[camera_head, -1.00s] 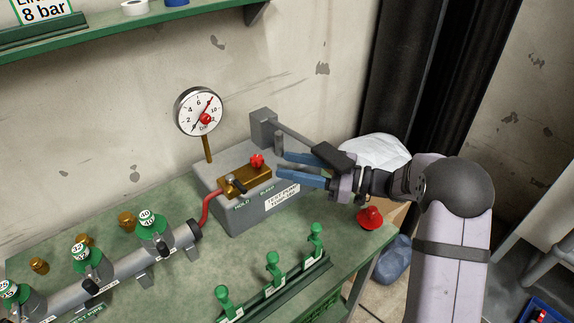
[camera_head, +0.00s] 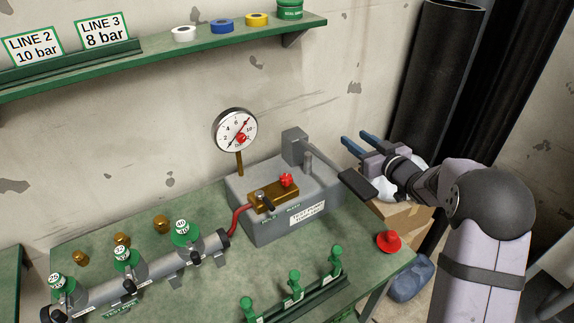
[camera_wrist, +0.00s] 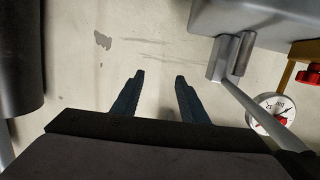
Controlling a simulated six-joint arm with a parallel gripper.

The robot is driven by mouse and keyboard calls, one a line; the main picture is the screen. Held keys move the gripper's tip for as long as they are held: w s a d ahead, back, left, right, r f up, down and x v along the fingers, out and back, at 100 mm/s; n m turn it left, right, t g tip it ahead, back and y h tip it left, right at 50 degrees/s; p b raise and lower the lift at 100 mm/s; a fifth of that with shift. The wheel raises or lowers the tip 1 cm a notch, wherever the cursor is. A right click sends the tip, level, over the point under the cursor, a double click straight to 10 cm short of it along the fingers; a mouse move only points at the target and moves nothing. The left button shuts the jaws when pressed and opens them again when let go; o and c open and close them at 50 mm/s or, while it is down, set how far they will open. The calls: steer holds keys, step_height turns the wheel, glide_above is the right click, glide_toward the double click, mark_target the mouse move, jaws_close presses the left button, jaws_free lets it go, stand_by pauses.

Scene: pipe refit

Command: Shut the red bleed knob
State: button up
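The red bleed knob (camera_head: 286,180) sits on the brass block (camera_head: 272,195) on top of the grey test pump (camera_head: 290,215). In the wrist view the red knob (camera_wrist: 309,74) shows at the right edge. My gripper (camera_head: 354,140) is to the right of the pump and higher, apart from the knob. In the wrist view my gripper (camera_wrist: 160,77) has its two blue fingers spread, with only wall between them. A dark lever on the brass block lies near the HOLD label. The BLEED label is small in the head view.
The pump handle (camera_head: 355,185) slants out toward my arm. A gauge (camera_head: 235,130) stands behind the block; it also shows in the wrist view (camera_wrist: 270,113). The test pipe (camera_head: 150,268) lies left.

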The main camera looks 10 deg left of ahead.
steer(key=w+a+r+h+p, duration=0.2)
steer(key=a+r+h+p, duration=0.15)
steer(key=r, duration=0.35)
steer(key=m+g+h, duration=0.2)
steer(key=g+h, duration=0.2)
steer(key=g, duration=0.5)
glide_toward(286, 177)
steer(key=shift+p+x, duration=1.05)
steer(key=shift+x, duration=2.9)
steer(key=shift+d, duration=0.1)
steer(key=shift+c, duration=0.4)
steer(key=c, duration=0.8)
